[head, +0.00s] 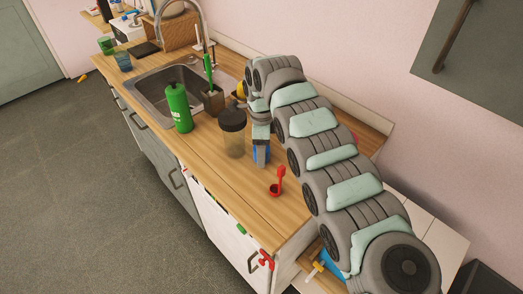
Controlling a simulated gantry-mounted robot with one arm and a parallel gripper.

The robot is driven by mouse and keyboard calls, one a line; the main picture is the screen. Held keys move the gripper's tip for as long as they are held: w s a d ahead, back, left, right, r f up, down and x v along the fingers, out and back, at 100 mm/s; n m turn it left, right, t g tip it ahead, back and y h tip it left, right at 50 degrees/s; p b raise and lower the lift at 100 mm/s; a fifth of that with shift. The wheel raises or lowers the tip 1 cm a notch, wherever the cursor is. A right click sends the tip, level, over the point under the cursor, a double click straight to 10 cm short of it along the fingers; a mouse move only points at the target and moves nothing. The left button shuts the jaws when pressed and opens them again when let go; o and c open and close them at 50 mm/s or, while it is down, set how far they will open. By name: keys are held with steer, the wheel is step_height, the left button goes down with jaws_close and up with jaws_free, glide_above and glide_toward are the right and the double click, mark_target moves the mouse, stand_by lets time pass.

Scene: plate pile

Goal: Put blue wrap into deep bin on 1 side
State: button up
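My gripper (261,141) points down over the wooden counter, right of the sink and next to a dark-lidded clear container. A small blue thing (262,155) shows at its lower end. It may be the blue wrap, but it is too small to identify, and I cannot tell whether the fingers are shut on it. Another blue thing (333,264) is at the lower right, partly hidden by my arm; I cannot tell what it is. No deep bin is clearly recognisable.
The sink (157,88) is to the left. The counter's front right part is clear. A dark box (485,280) sits at the lower right corner.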

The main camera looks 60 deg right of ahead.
steer(key=shift+c, duration=0.5)
steer(key=c, duration=1.5)
